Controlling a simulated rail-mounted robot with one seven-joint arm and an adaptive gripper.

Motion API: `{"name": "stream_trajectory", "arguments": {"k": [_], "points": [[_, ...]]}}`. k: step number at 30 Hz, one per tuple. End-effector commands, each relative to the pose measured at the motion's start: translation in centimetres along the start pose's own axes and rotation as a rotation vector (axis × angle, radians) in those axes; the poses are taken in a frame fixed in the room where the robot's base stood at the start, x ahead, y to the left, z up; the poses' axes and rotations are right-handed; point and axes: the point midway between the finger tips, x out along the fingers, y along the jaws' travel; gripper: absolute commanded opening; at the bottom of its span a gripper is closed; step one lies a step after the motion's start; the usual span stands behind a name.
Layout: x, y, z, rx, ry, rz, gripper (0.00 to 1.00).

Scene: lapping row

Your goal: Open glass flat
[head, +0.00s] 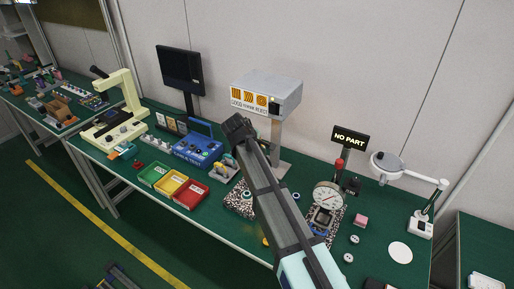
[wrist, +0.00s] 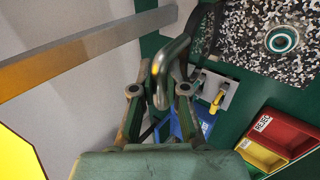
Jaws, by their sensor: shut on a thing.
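My gripper (head: 237,128) is raised in front of the grey box on its post. In the wrist view, my gripper (wrist: 160,95) is shut on a curved, shiny dark metal piece (wrist: 158,75). I cannot tell what this piece belongs to; the fingers and wrist hide part of it. A round teal-and-dark ringed disc (wrist: 281,40) lies on a speckled granite plate (wrist: 235,20), apart from my gripper. The granite plate is partly behind my arm in the head view (head: 232,203). I cannot pick out the glass flat for certain.
The grey lamp box (head: 267,97) stands on a post (wrist: 80,50) close to my gripper. Green, yellow and red bins (head: 190,194) and a blue unit (head: 198,150) are left of my arm. A dial gauge stand (head: 328,195) and a lamp (head: 388,165) stand to the right.

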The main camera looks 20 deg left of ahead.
Motion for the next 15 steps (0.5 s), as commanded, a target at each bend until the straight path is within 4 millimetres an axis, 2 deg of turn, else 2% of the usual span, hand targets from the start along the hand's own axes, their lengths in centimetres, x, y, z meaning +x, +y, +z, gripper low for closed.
{"name": "stream_trajectory", "arguments": {"k": [8,9,11,15], "points": [[-0.02,0.11,-0.04,-0.004,0.002,0.003,0.00],[-0.02,0.10,-0.04,-0.004,0.002,0.003,0.16],[-0.02,0.09,-0.04,-0.003,0.001,0.003,0.38],[-0.01,0.05,-0.02,-0.002,0.001,0.002,0.39]]}}
